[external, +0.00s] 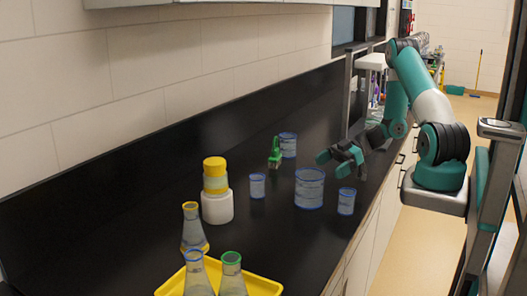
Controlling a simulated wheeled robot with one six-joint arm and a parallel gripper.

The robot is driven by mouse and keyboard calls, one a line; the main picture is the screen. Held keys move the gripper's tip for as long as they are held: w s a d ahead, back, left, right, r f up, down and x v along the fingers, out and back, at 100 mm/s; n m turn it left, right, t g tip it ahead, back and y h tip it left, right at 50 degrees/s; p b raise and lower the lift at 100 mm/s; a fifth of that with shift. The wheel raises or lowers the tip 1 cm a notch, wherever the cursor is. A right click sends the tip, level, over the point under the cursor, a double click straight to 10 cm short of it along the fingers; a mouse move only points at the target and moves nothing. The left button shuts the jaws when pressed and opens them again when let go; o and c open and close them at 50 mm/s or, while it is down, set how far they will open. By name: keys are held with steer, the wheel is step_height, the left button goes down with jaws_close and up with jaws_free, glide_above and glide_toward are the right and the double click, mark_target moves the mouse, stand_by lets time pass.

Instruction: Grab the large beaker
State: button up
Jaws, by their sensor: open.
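The large beaker (309,189) is clear with a blue rim and blue markings. It stands upright on the black counter, in the middle of the external view. My gripper (337,164) is open and empty. It hangs above and a little to the right of the beaker, with its fingers pointing left. In the picture the fingers are just above the beaker's right rim. I cannot tell the exact gap between them.
Small beakers stand left (257,185) and right (346,201) of the large one. Another beaker (288,145) and a green tap (275,153) are behind. A yellow-capped bottle (215,177), a flask (193,229) and a yellow tray (258,286) with flasks are nearer the camera.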

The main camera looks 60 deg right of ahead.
mark_target(298, 186)
steer(key=p+x, duration=0.1)
steer(key=x, duration=0.2)
steer(key=p+x, duration=0.2)
steer(key=x, duration=0.1)
steer(key=shift+w+a, duration=0.15)
steer(key=shift+a, duration=0.3)
steer(key=shift+w+a+f, duration=0.1)
steer(key=c, duration=0.7)
steer(key=shift+o, duration=0.2)
